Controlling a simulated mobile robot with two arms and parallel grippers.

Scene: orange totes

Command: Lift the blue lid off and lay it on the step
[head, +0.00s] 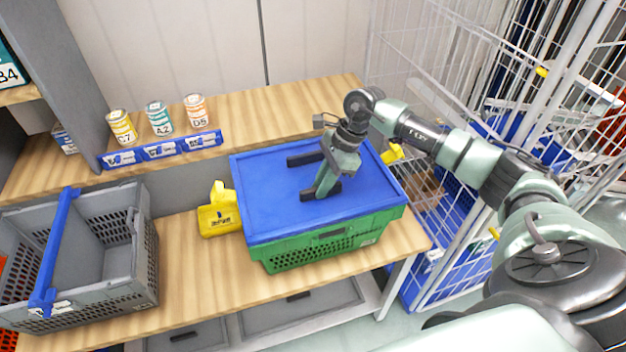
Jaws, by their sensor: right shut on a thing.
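The blue lid (275,207) lies flat on a green crate (320,247) in the middle of the head view. The crate stands on the lower wooden shelf. Black handles show on top of the lid. My right gripper (322,190) reaches down onto the lid from the right and is shut on the lid's near handle. The step may be the raised wooden shelf (260,119) behind the crate; its right part is bare. My left gripper is not in view.
A grey crate (135,250) with a blue bar stands at the left. A yellow container (219,212) stands close to the green crate's left side. Several cans (160,119) stand at the left of the raised shelf. A white wire cage (450,230) bounds the right.

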